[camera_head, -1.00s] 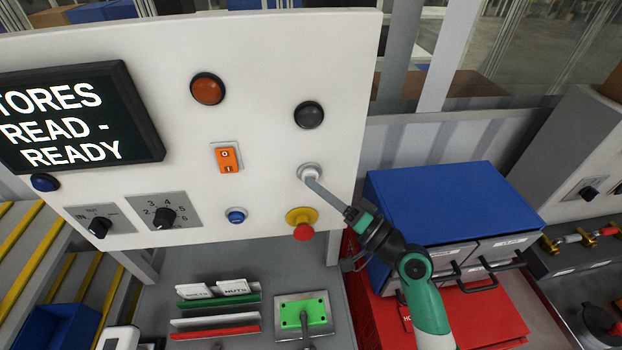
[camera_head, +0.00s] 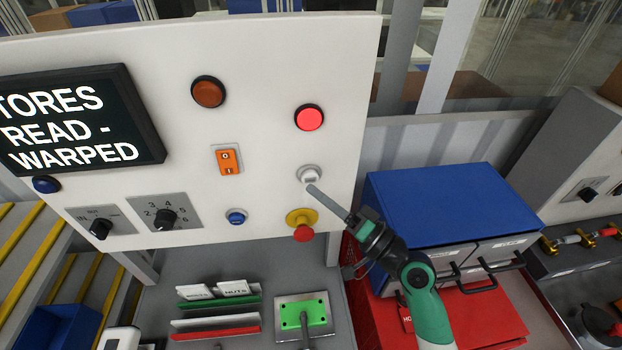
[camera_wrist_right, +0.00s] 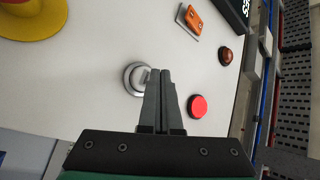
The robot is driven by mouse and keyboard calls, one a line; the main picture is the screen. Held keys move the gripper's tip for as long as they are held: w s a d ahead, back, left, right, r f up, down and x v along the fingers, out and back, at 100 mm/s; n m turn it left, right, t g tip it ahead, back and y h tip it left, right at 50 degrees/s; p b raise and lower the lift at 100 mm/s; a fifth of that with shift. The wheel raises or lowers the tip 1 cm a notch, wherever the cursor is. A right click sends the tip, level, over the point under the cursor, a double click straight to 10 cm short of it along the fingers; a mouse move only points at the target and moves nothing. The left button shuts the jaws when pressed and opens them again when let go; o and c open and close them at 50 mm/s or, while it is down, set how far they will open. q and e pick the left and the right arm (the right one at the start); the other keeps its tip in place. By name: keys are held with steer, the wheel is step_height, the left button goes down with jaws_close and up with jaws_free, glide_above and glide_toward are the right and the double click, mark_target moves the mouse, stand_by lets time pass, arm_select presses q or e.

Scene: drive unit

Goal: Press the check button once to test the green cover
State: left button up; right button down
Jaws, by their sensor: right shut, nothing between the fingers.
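The white check button (camera_head: 309,174) in its grey ring sits on the white panel. My right gripper (camera_head: 312,189) is shut and empty, its tip just below and in front of that button; I cannot tell whether it touches. In the right wrist view the shut fingers (camera_wrist_right: 163,74) partly overlap the button (camera_wrist_right: 138,77). The display (camera_head: 75,119) reads "TORES READ - WARPED". A round lamp (camera_head: 309,117) above the button glows red and also shows in the right wrist view (camera_wrist_right: 198,106). The green cover (camera_head: 304,313) lies on a grey plate below the panel. My left gripper is out of view.
A red emergency knob (camera_head: 303,234) on a yellow base sits below the button. An orange switch (camera_head: 228,161), a blue button (camera_head: 236,217), an unlit amber lamp (camera_head: 208,92) and rotary knobs are on the panel. A blue-topped drawer cabinet (camera_head: 450,200) stands right.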

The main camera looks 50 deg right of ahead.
steer(key=s+a, duration=0.2)
steer(key=s+a+p, duration=0.1)
steer(key=s, duration=0.1)
steer(key=shift+s+a, duration=0.3)
steer(key=shift+a, duration=0.1)
steer(key=shift+r+p, duration=0.1)
steer(key=shift+p, duration=0.2)
stand_by(0.6)
